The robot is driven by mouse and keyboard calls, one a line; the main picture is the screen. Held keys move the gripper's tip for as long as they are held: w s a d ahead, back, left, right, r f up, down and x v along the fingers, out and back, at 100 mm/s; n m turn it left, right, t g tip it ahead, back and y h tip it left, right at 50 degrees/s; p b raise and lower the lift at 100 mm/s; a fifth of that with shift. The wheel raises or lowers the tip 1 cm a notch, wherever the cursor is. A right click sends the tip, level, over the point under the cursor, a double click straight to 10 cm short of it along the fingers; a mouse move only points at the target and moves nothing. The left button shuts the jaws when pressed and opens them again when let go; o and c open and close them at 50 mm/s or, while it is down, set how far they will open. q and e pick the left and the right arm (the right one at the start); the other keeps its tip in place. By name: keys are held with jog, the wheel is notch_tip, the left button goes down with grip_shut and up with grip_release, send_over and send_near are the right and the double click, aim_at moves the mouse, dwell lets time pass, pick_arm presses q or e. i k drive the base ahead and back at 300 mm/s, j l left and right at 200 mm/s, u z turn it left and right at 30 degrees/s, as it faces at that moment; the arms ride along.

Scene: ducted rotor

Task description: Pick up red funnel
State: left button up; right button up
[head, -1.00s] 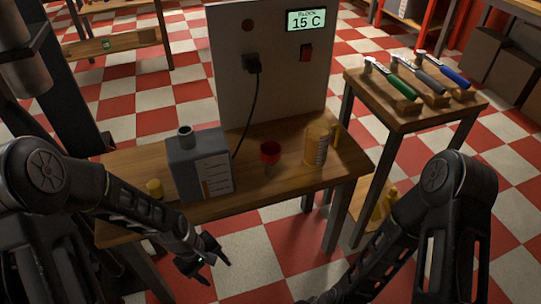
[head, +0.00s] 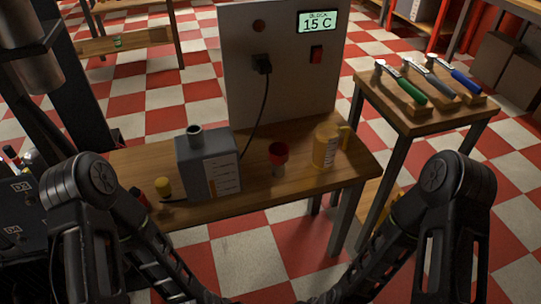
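The red funnel (head: 278,152) stands upright on the wooden table (head: 258,185), its wide red cup at the top and a paler stem below. It sits between a grey jug (head: 207,166) on its left and a yellow mug-like container (head: 326,146) on its right. Nothing touches the funnel. Both of my arms reach down toward the bottom of the head view, in front of the table. Both grippers are below the picture edge, so their fingers do not show.
A grey panel (head: 283,70) with a "15 C" display and a black cable stands behind the funnel. A side table (head: 406,110) at right holds several coloured-handled tools. Checkered floor is free in front.

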aim_at(278, 152)
jog(key=l+u, duration=0.15)
jog(key=u, duration=2.25)
jog(key=k+l, duration=1.1)
